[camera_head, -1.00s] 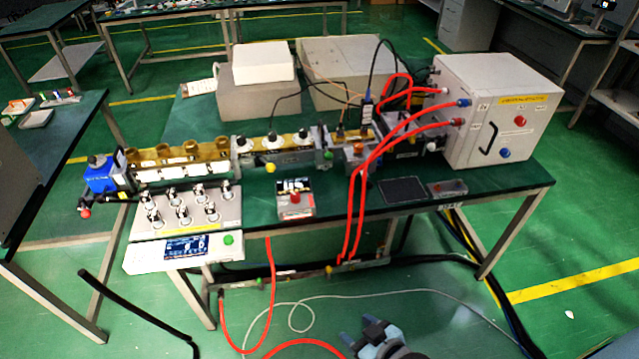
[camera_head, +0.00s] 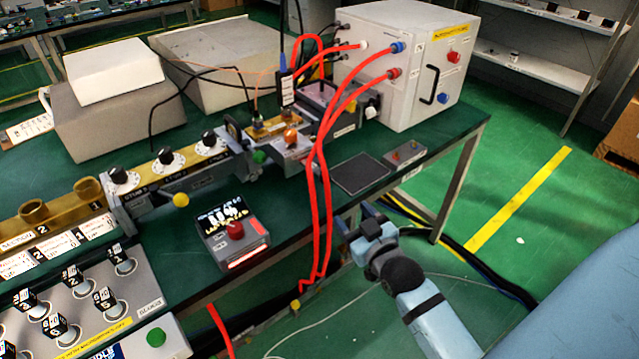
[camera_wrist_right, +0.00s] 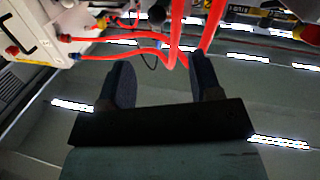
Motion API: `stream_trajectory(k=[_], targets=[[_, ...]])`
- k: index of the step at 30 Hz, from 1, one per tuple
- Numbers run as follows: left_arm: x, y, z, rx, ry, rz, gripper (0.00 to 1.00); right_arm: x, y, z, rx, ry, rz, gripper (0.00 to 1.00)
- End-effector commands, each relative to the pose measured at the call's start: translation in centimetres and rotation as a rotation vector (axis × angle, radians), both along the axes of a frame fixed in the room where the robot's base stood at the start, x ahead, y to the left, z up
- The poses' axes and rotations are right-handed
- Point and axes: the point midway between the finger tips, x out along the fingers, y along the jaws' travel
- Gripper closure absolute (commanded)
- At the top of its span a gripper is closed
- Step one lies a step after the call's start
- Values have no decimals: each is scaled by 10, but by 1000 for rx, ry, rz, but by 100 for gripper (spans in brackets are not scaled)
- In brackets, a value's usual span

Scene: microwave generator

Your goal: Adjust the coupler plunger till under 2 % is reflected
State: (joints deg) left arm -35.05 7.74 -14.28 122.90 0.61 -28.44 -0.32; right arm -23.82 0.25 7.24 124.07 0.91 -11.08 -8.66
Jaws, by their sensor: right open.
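The waveguide line (camera_head: 190,165) runs along the bench, with several black-topped stub knobs (camera_head: 165,156). At its far end is a brass section (camera_head: 268,127) with an orange knob (camera_head: 290,137), and a white round knob (camera_head: 371,112) lies further right. I cannot tell which part is the coupler plunger. A small meter (camera_head: 232,232) with a lit display and red button stands in front; its digits are too blurred to read. My right gripper (camera_head: 358,222) is open and empty, in front of the bench edge and apart from everything. It also shows in the wrist view (camera_wrist_right: 160,78). My left gripper is out of view.
Red hoses (camera_head: 322,190) hang from the white generator cabinet (camera_head: 415,65) past the bench's front edge, left of my right gripper. A dark pad (camera_head: 360,174) and a small grey box (camera_head: 405,153) lie on the bench. Grey boxes (camera_head: 115,110) stand behind the line.

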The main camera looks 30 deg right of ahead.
Motion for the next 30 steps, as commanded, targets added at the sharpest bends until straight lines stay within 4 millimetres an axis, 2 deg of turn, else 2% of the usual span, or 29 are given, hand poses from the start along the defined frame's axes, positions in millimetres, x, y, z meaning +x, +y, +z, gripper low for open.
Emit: stream_trajectory(k=[7, 21, 25, 30], targets=[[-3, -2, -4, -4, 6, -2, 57, 16, -5, 1, -5, -15, -7, 42], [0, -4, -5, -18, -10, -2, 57, 109, -16, 0, -5, -13, -7, 42], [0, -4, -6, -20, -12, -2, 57, 126, -18, 0, -3, -11, -7, 42], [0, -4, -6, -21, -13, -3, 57, 136, -19, 0, -3, -11, -7, 42]])
